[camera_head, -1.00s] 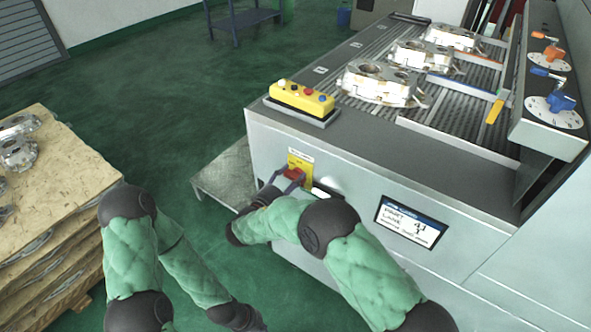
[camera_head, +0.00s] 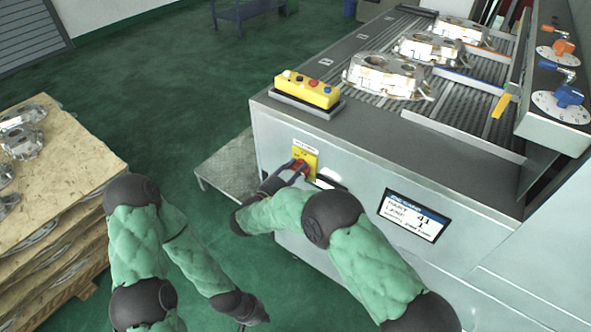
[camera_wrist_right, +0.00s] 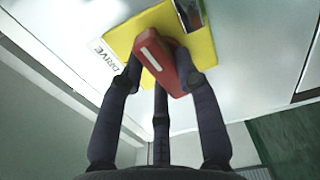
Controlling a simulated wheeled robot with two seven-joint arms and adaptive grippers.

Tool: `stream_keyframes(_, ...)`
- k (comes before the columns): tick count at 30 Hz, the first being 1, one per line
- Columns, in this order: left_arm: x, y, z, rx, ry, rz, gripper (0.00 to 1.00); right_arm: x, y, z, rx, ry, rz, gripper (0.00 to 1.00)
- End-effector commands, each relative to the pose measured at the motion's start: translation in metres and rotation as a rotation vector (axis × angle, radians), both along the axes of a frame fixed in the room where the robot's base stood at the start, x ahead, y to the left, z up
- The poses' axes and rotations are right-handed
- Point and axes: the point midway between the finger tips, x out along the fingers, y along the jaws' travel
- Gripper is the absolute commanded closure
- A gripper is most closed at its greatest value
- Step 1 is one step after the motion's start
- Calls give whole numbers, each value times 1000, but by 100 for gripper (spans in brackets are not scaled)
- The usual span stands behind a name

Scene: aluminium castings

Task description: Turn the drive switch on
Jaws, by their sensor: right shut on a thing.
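The drive switch has a red handle (camera_head: 300,166) on a yellow plate (camera_head: 312,160) on the front of the grey machine. In the right wrist view the red handle (camera_wrist_right: 162,62) has a white stripe running diagonally, and the yellow plate (camera_wrist_right: 203,48) sits beside a label reading DRIVE (camera_wrist_right: 107,62). My right gripper (camera_head: 292,172) is shut on the handle, with fingers on both sides of it; it also shows in the right wrist view (camera_wrist_right: 160,75). My left gripper (camera_head: 262,316) hangs low over the green floor, away from the switch; its fingers are too unclear to read.
A yellow button box (camera_head: 307,90) sits on the machine's top corner. Castings (camera_head: 388,75) lie on the conveyor behind. A label screen (camera_head: 413,215) is right of the switch. A wooden pallet stack (camera_head: 60,190) with castings stands left. A low metal plate (camera_head: 225,168) juts out beside the machine.

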Motion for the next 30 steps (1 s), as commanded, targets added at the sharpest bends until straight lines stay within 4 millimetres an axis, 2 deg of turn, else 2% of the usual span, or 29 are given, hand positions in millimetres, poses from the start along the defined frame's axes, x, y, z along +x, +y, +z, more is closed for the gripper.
stream_keyframes(30,0,0,28,0,0,0,100,2,3,-3,-752,549,0,100)
